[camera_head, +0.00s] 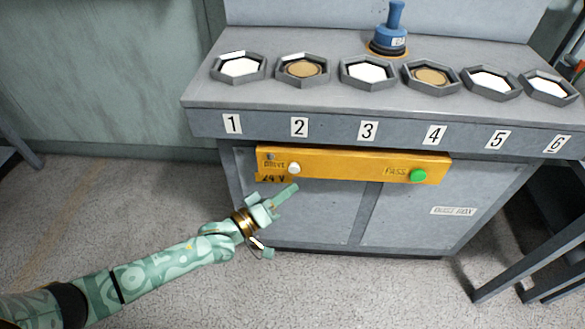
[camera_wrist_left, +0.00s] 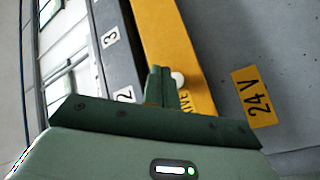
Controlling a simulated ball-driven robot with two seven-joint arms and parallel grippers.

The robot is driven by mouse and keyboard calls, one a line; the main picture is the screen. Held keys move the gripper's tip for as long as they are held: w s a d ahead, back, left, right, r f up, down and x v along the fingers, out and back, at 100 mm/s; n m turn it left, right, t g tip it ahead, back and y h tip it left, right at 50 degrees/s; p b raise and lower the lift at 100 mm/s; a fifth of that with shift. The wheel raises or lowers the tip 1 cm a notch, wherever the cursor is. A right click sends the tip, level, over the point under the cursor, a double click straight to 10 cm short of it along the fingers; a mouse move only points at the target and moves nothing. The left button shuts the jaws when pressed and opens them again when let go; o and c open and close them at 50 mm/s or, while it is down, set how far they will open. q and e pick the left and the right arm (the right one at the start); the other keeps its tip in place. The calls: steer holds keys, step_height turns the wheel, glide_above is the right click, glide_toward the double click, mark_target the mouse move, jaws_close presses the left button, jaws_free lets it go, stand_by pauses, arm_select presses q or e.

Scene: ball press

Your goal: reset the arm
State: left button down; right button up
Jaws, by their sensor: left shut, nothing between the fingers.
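My left arm comes in from the lower left in the head view. Its gripper (camera_head: 291,191) is shut and empty, just below the left end of the yellow panel (camera_head: 345,168). The fingertips lie close to the white button (camera_head: 294,168) marked DRIVE; I cannot tell whether they touch the panel. In the left wrist view the shut fingers (camera_wrist_left: 161,75) appear beside the white button (camera_wrist_left: 178,79), with the yellow panel (camera_wrist_left: 160,25) behind. A green button (camera_head: 418,176) marked PASS sits at the panel's right end. My right gripper is not in view.
The grey bench (camera_head: 300,118) carries a row of several hexagonal sockets numbered 1 to 6. Sockets 2 (camera_head: 302,69) and 4 (camera_head: 431,76) show tan discs. A blue handled tool (camera_head: 393,30) stands behind them. Dark table legs (camera_head: 535,260) are at right.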

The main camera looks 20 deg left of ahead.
arm_select(q)
steer(key=shift+s+d, duration=0.3)
steer(key=shift+s, duration=0.55)
